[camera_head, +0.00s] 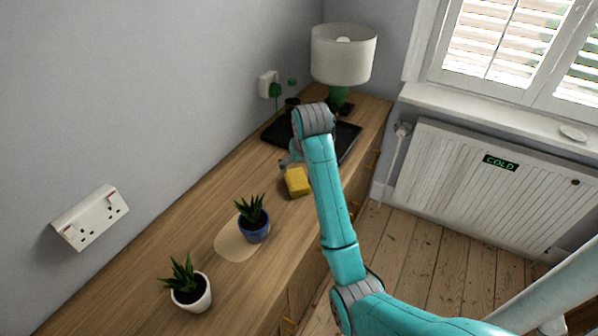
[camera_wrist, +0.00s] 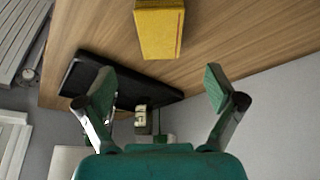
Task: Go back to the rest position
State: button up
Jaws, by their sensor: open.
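My gripper (camera_wrist: 160,92) is open in the wrist view, its two fingers spread wide with nothing between their tips. A yellow block (camera_wrist: 159,30) lies on the wooden top beyond the fingertips, apart from them. In the head view my turquoise arm reaches over the wooden cabinet, and the yellow block (camera_head: 298,182) sits just left of the forearm. The gripper itself is mostly hidden behind the arm there; only a small part shows near the block.
A black tray (camera_head: 349,139) and a lamp (camera_head: 343,58) with a white shade stand at the far end. A blue-potted plant (camera_head: 253,226) sits on a pale mat (camera_head: 232,246); a white-potted plant (camera_head: 190,290) is nearer. A radiator (camera_head: 470,185) stands right, with bare floorboards before it.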

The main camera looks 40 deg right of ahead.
jog(key=shift+s+a+r, duration=0.1)
jog(key=shift+s+r, duration=0.1)
jog(key=shift+r, duration=0.3)
